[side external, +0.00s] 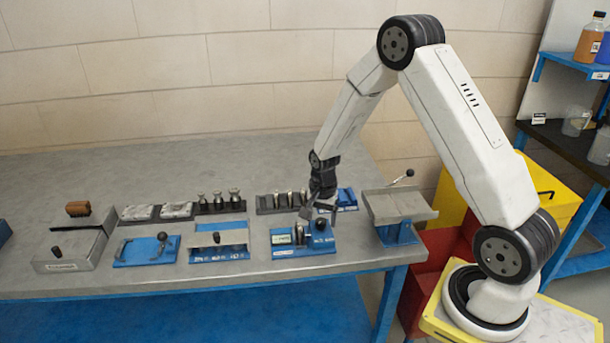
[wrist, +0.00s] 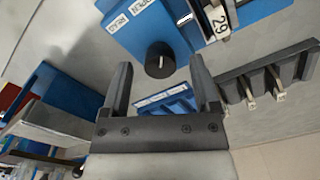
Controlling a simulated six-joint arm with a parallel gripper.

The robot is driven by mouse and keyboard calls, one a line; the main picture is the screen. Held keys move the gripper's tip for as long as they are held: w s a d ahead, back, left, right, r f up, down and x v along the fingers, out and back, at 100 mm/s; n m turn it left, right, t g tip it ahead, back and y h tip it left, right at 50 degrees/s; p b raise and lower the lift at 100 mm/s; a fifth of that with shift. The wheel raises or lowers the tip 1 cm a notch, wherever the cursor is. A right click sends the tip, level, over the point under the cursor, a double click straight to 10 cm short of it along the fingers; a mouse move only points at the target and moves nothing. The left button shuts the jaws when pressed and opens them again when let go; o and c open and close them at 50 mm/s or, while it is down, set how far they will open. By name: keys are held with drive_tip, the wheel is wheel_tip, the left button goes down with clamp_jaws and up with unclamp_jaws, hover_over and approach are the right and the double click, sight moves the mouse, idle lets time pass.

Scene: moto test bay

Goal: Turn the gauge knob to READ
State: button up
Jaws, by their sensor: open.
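The gauge knob (wrist: 160,60) is a round black knob with a short white line on its face, on a blue fixture (wrist: 152,27). White labels reading READ (wrist: 118,22) and OPEN sit on the fixture above the knob. The white line runs roughly up and down in the picture; I cannot tell which label it points to. My gripper (wrist: 160,65) is open and empty, its fingers apart on either side of the knob in the wrist view. In the side view my gripper (side external: 319,208) hangs just above the fixture (side external: 303,249); contact is not clear.
A metal part tagged 29 (wrist: 219,26) stands by the fixture. A dark rack (wrist: 266,75) holds several tagged parts behind it. A tilted grey tray on a blue stand (side external: 398,206) is to the right. Other blue fixtures (side external: 146,252) line the bench to the left.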

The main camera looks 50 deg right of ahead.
drive_tip(key=shift+f, duration=0.3)
clamp_jaws()
